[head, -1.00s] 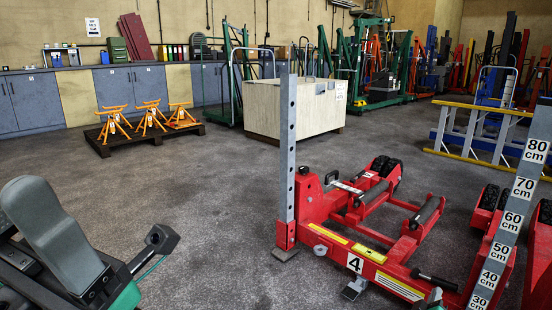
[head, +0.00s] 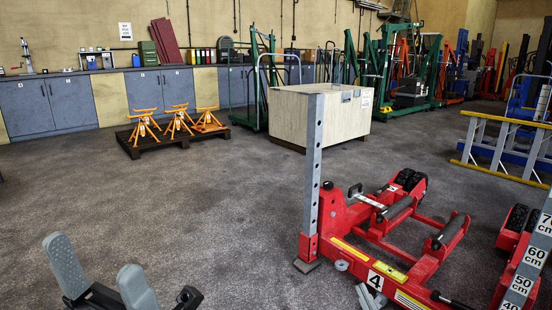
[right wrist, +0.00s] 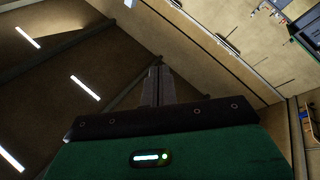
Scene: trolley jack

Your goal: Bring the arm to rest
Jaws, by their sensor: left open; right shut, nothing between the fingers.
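My left gripper (head: 100,262) is in the bottom left of the head view. Its two grey fingers stand wide apart with nothing between them, above bare floor. My right gripper (right wrist: 155,75) shows in the right wrist view, its dark fingers together and empty beyond the green housing. It points up towards the ceiling, touching nothing that I can see. In the head view, grey pieces at the bottom edge by the red jack may be its fingertips, but I cannot tell. Most of both arms is out of view.
A red trolley jack (head: 392,235) with an upright grey post (head: 313,160) stands at front right, beside a centimetre scale (head: 533,258). A wooden crate (head: 335,118) and a pallet (head: 170,140) with orange stands are behind. The floor (head: 190,210) between is clear.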

